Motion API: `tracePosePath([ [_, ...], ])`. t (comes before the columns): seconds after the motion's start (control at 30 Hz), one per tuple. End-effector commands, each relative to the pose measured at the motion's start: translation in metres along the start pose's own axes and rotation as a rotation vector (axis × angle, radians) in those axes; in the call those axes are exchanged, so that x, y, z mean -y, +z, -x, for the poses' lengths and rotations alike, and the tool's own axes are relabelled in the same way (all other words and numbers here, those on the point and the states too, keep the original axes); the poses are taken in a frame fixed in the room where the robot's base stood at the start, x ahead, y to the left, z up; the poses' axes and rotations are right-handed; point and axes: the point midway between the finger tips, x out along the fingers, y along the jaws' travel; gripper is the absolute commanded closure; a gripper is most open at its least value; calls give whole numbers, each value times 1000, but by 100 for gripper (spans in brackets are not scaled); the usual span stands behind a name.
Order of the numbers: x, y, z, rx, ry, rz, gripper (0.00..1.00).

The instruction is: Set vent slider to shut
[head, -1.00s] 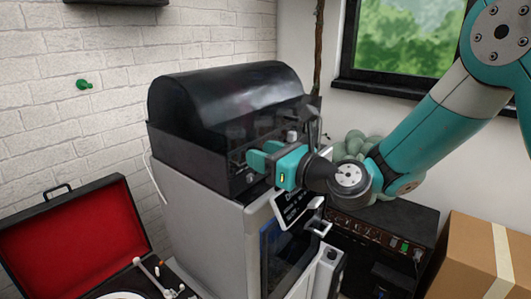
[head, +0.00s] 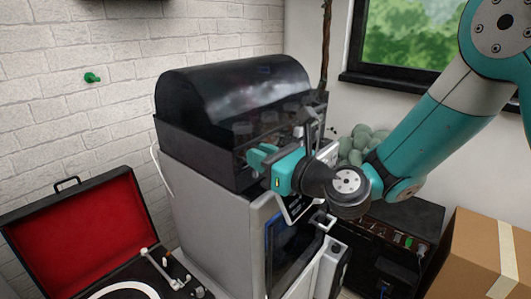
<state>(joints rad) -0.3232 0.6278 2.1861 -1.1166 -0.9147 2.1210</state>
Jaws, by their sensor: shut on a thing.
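My gripper (head: 262,158) is at the upper front of the grey machine (head: 212,215), just below its dark domed cover (head: 235,95). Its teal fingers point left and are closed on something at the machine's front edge. The gripper body hides most of what is held, so I cannot make out the vent slider or its position. A small screen panel on the machine's front is partly hidden under my wrist.
An open record player (head: 90,235) with a red-lined lid stands at lower left. A cardboard box (head: 488,258) is at lower right, beside a black amplifier-like box (head: 400,225). A window (head: 410,35) and a green wall peg (head: 92,77) are behind.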

Motion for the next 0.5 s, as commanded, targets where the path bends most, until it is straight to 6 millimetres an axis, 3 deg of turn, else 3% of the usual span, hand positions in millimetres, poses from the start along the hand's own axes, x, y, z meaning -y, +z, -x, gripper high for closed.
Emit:
tracePosePath([
  [0.03,-4,-1,0,-3,11,-6,77],
  [0.13,-4,-1,0,-3,11,-5,55],
  [0.5,-1,0,1,-2,5,-4,55],
])
